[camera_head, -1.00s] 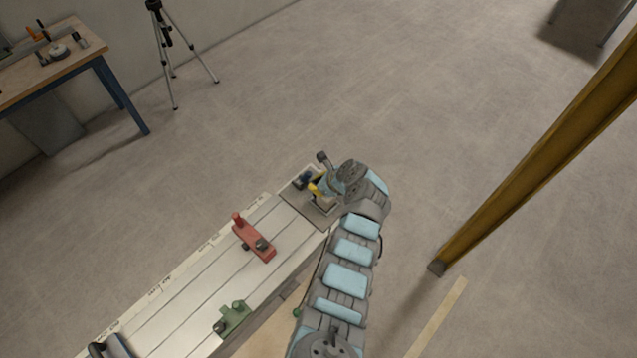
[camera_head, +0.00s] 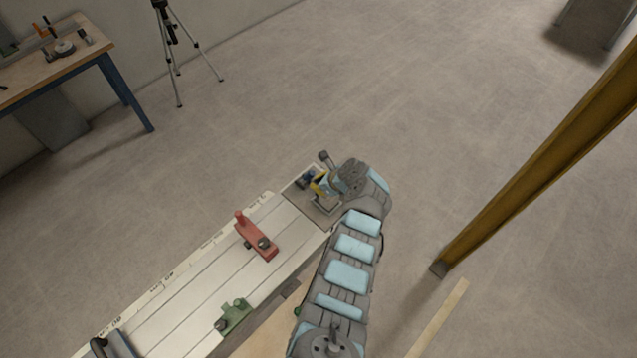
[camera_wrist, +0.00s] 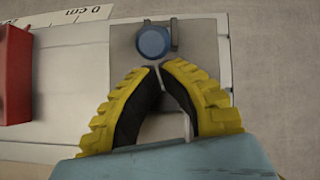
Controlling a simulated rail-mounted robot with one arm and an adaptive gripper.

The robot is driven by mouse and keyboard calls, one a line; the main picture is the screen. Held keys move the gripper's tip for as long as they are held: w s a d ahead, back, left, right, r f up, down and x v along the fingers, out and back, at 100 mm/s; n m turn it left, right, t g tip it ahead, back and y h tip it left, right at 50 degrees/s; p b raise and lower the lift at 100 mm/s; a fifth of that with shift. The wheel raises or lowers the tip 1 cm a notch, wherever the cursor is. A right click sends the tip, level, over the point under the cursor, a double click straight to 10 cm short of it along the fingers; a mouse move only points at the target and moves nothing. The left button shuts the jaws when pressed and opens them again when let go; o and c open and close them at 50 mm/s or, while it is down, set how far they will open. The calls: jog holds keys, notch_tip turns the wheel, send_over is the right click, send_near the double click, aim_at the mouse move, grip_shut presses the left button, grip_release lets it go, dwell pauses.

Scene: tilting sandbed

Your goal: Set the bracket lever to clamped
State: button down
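A blue round knob (camera_wrist: 153,41) on a small grey bracket (camera_wrist: 174,36) stands on the grey end plate of the bench in the wrist view. It shows dark blue in the head view (camera_head: 304,181). I cannot tell which part is the lever or how it is set. My gripper (camera_wrist: 161,68) has yellow fingers with black pads. Its tips are drawn nearly together just below the knob in the wrist view, apart from it in the picture, with a thin pale strip between them. I see nothing clearly held. In the head view my gripper (camera_head: 318,187) is beside the knob, partly hidden by my wrist.
A red clamp-like piece (camera_head: 257,240) and a green one (camera_head: 233,315) sit on the slotted pale bench (camera_head: 200,290). A ruler strip (camera_wrist: 85,14) runs along the bench edge. A yellow-brown beam (camera_head: 540,160) stands at right. A tripod (camera_head: 172,50) and a workbench (camera_head: 50,75) are far left.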

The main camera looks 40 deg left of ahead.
jog(key=shift+a+r+h+p, duration=0.35)
jog(key=shift+h+p, duration=0.1)
jog(key=shift+h, duration=0.15)
dwell(3.2)
